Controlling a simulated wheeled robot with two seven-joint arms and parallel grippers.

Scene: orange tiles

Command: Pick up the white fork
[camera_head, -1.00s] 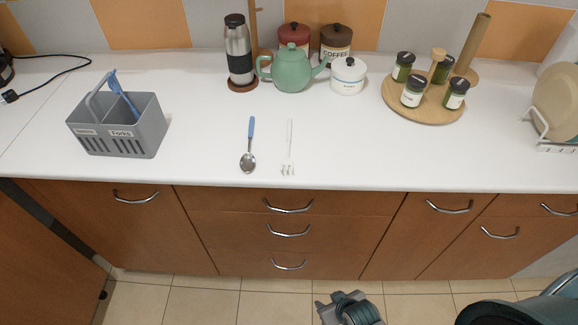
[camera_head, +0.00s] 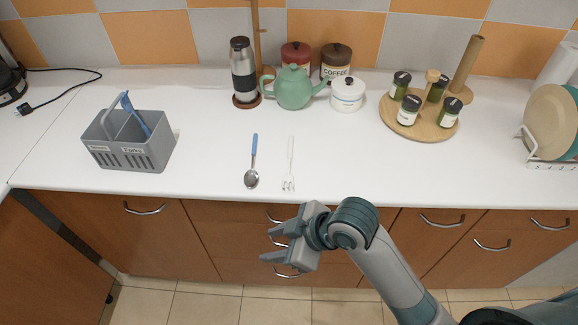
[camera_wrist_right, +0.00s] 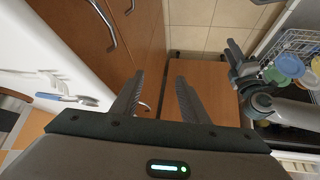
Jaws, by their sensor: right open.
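The white fork (camera_head: 290,165) lies on the white counter with its tines toward the front edge. It is thin and pale against the counter. My right gripper (camera_head: 266,246) is open and empty, in front of the drawers, below and in front of the fork and apart from it. Its two fingers (camera_wrist_right: 160,78) show with a gap between them in the right wrist view, facing the cabinet fronts and floor. Part of what seems to be my left arm and gripper (camera_wrist_right: 238,68) shows at the right of that view; its jaws are unclear.
A blue-handled spoon (camera_head: 254,155) lies just left of the fork. A grey cutlery caddy (camera_head: 150,158) stands further left. A green teapot (camera_head: 294,90) and white pot (camera_head: 347,94) stand behind. A dish rack (camera_wrist_right: 290,45) shows in the wrist view.

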